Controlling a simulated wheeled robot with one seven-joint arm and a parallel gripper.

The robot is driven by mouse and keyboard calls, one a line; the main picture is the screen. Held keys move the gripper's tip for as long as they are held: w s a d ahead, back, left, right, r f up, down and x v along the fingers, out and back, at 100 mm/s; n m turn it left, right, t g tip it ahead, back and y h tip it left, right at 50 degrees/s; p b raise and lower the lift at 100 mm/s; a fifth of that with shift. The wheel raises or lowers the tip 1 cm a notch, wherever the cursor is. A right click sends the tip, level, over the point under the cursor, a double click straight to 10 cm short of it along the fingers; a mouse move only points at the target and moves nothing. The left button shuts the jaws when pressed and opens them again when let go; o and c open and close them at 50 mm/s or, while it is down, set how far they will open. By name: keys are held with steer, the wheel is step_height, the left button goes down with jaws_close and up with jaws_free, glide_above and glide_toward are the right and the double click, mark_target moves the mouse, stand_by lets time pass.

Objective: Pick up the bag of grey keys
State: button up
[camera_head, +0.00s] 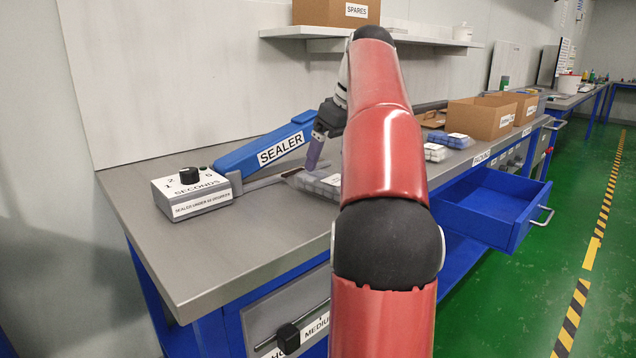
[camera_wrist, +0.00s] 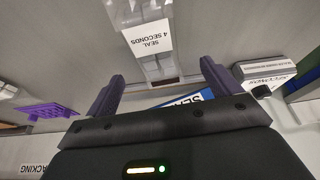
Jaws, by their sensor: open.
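A clear bag with grey contents (camera_head: 322,186) lies on the bench below my gripper, partly hidden by my arm. In the wrist view a clear flat bag (camera_wrist: 153,66) with a white label reading "SEAL 4 SECONDS" (camera_wrist: 148,38) lies ahead, between the lines of my fingers. Its far part runs out of the picture, so its contents are hardly seen there. My gripper (camera_wrist: 163,74) is open, with its two purple fingers apart and nothing between them. In the head view one purple finger (camera_head: 316,150) shows above the bag, pointing down.
The blue sealer (camera_head: 265,145) and its dial box (camera_head: 190,192) stand left of the bag. Small filled bags (camera_head: 435,152) and cardboard boxes (camera_head: 482,117) lie to the right. A blue drawer (camera_head: 495,205) stands open. A purple piece (camera_wrist: 48,112) shows in the wrist view. The front-left bench is clear.

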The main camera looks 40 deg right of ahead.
mark_target(326, 176)
steer(key=x, duration=0.2)
steer(key=b+x, duration=0.1)
steer(key=x, duration=0.3)
steer(key=shift+d+f+b, duration=0.25)
steer(key=shift+f+b, duration=0.05)
steer(key=shift+f, duration=0.05)
steer(key=c, duration=1.2)
